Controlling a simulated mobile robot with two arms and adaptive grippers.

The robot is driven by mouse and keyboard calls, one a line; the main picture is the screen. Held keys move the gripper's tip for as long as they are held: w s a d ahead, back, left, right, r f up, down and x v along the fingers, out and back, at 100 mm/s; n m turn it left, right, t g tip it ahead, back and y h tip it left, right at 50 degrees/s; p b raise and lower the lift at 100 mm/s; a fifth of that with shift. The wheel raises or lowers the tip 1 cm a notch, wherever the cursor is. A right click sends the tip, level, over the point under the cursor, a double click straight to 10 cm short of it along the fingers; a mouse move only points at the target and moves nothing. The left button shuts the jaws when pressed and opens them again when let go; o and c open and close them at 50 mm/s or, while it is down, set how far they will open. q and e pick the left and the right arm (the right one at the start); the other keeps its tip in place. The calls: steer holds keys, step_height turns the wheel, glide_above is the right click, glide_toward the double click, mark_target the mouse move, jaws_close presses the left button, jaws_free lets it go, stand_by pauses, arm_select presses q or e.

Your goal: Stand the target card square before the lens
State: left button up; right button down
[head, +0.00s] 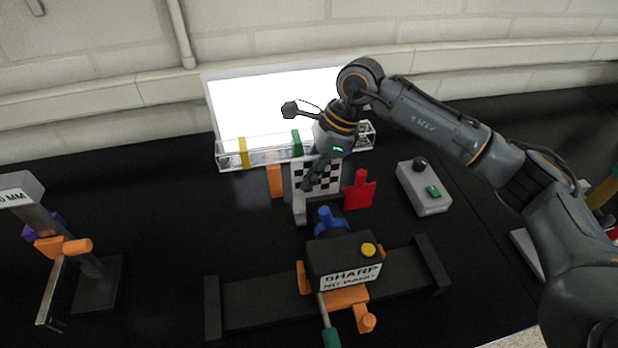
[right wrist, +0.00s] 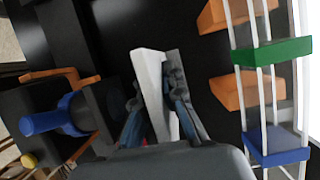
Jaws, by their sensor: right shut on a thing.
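The target card (head: 330,178) has a black and white checker face and a pale base. It stands in front of the bright panel, beyond the camera (head: 345,248). The blue-ringed lens (head: 326,219) points toward it. In the right wrist view the card (right wrist: 150,85) is a pale slab seen edge-on, between the fingers. My right gripper (head: 313,180) is shut on the card from above; its fingers (right wrist: 156,95) also show in the wrist view. Part of the checker face is hidden behind the gripper. I cannot tell whether the card is exactly square to the lens. My left gripper is not in view.
A bright panel (head: 260,103) with a clear rail (head: 270,155) stands behind the card. A red piece (head: 360,190) is close to its right. A grey button box (head: 425,188) is farther right. An orange-and-black stand (head: 98,285) is at left. Dark table lies between.

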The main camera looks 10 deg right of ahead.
steer(key=shift+f, duration=1)
steer(key=c, duration=1.9)
jaws_free()
steer(key=shift+f, duration=0.1)
steer(key=o, duration=0.4)
steer(key=shift+o, duration=0.2)
